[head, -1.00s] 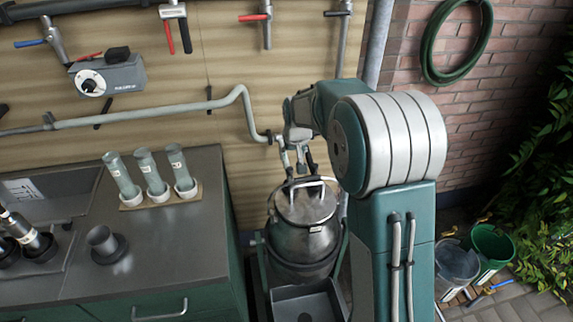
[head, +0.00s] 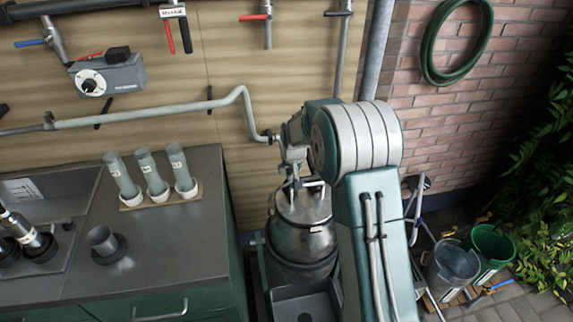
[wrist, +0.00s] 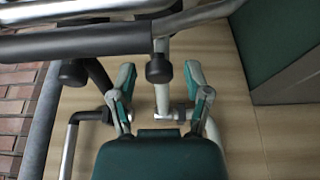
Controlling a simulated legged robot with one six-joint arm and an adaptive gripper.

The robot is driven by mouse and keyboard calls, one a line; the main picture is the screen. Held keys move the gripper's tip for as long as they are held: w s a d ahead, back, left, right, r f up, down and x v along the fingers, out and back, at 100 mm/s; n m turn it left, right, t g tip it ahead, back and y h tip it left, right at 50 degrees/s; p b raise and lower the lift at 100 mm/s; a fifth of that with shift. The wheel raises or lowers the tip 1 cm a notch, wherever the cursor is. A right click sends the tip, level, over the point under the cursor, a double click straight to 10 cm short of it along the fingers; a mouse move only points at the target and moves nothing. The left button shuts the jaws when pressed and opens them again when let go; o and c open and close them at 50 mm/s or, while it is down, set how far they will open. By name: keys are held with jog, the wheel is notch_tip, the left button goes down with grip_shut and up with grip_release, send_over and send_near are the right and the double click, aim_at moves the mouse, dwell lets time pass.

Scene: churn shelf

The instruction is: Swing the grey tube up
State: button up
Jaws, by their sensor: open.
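The grey tube (head: 150,115) runs along the wood wall in the head view, kinks upward, then drops at its right end beside my wrist. In the wrist view my gripper (wrist: 160,80) is open, with one teal finger on each side of an upright light metal pipe (wrist: 162,92). This pipe looks like the tube's end piece, but I cannot be sure. The fingers look apart from it.
A counter (head: 180,245) with three clear cups (head: 155,178) stands at the left. Several taps hang on the wall above the tube. Grey bars (wrist: 80,43) cross close to the gripper in the wrist view.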

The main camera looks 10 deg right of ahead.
jog(key=c, duration=0.8)
jog(key=shift+o, duration=0.2)
jog(key=shift+w+r, duration=0.2)
jog(key=shift+r, duration=1.55)
jog(key=shift+w+r, duration=0.25)
jog(key=shift+r, duration=0.55)
jog(key=shift+w+r, duration=0.2)
jog(key=shift+r, duration=0.55)
